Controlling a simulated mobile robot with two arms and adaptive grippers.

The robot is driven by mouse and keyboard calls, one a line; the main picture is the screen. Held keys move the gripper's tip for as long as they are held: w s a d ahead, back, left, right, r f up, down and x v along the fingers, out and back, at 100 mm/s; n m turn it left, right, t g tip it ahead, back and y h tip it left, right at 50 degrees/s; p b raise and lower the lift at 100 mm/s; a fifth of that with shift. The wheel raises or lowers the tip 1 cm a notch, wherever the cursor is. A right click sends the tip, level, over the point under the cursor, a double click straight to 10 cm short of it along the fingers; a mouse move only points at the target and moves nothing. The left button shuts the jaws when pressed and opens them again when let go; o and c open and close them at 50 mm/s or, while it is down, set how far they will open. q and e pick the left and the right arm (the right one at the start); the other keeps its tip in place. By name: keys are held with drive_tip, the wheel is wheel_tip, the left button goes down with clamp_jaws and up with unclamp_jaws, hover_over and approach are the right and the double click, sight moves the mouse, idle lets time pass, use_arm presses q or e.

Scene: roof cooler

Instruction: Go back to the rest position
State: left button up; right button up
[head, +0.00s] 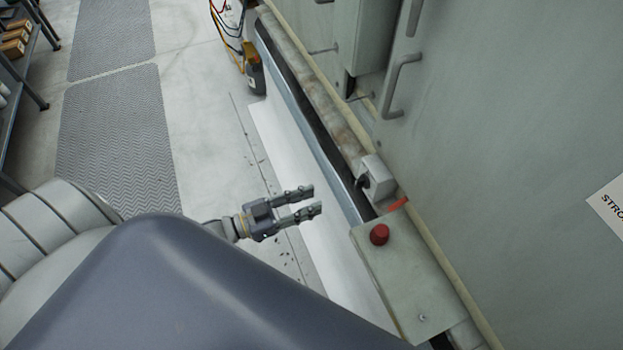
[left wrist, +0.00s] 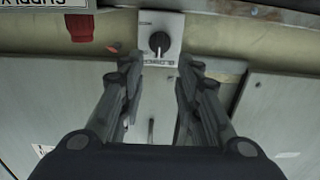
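My left gripper (head: 318,200) is open and empty in the head view, with its two fingers parallel and apart, pointing right toward the machine. In the left wrist view, the same gripper (left wrist: 158,75) shows its two fingers with a clear gap between them. A small grey box with a black rotary knob (head: 362,181) sits on the machine's ledge ahead of the fingertips. The knob also shows in the left wrist view (left wrist: 159,41), straight beyond the gap and apart from the fingers. My right gripper is in neither view.
A red push button (head: 379,234) stands on a metal panel (head: 410,285) right of the gripper. Large grey cabinet doors with handles (head: 397,86) fill the right side. A shelf with boxes (head: 14,40) is at the far left. Open floor with grey mats (head: 115,130) lies between.

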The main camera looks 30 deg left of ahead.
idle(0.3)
use_arm(q)
drive_tip(key=s+a+f+n+g+y, duration=0.1)
drive_tip(key=s+a+f+y, duration=0.15)
drive_tip(key=f, duration=0.55)
drive_tip(key=s+a+f+n+g+y, duration=0.2)
drive_tip(key=f+y, duration=0.1)
drive_tip(key=f, duration=0.5)
drive_tip(key=s+a+f+n+g+y, duration=0.1)
drive_tip(key=s+a+f+y, duration=0.15)
drive_tip(key=f, duration=0.55)
drive_tip(key=s+d+f+g+y, duration=0.1)
drive_tip(key=s+d+f+g, duration=0.1)
drive_tip(key=s+f, duration=0.3)
drive_tip(key=s+d+f+g+y, duration=0.1)
drive_tip(key=s+f+g, duration=0.3)
drive_tip(key=s, duration=0.8)
drive_tip(key=s+d+f+n+g+y, duration=0.1)
drive_tip(key=s+d+f+g, duration=0.2)
drive_tip(key=s+f, duration=0.3)
drive_tip(key=s, duration=0.3)
drive_tip(key=shift+s+f, duration=0.15)
drive_tip(key=shift+s, duration=0.05)
